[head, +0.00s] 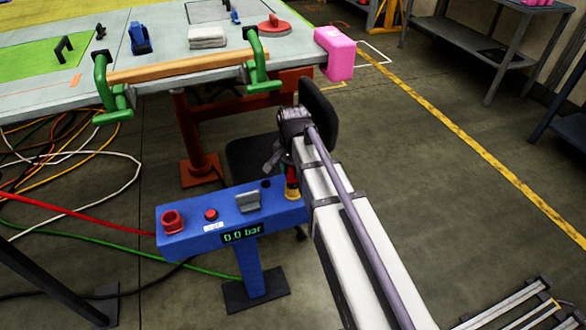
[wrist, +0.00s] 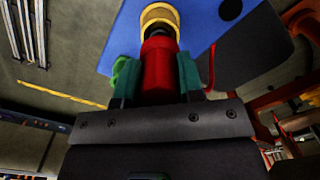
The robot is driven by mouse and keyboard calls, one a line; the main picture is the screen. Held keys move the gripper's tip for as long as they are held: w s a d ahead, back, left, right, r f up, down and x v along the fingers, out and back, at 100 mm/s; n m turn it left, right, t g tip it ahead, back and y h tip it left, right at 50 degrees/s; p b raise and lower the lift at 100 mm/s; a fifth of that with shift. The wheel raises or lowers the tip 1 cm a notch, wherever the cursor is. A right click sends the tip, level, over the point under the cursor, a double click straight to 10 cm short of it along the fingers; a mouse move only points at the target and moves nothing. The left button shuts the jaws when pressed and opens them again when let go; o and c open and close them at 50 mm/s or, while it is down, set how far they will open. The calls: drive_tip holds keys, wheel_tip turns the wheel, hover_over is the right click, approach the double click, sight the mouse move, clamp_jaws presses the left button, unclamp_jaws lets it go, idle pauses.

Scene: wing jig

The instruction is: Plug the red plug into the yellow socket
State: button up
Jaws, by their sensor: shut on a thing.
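My gripper (wrist: 163,76) is shut on the red plug (wrist: 158,68), with a green finger on each side of it. The plug's dark tip points at the yellow socket (wrist: 160,13) and meets its ring in the wrist view. I cannot tell how far in the tip sits. In the head view my gripper (head: 280,160) is over the right end of the blue panel, and the yellow socket (head: 292,190) shows just below it. The red plug is mostly hidden there by my wrist.
The workbench (head: 150,78) with green clamps stands behind. Hoses lie on the floor at left.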

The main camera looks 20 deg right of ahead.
drive_tip(key=shift+f+b, duration=1.1)
drive_tip(key=shift+f, duration=0.05)
drive_tip(key=o, duration=1)
drive_tip(key=shift+r, duration=0.1)
wheel_tip(320, 180, up, 11)
drive_tip(key=p, duration=1.1)
drive_tip(key=shift+f, duration=0.2)
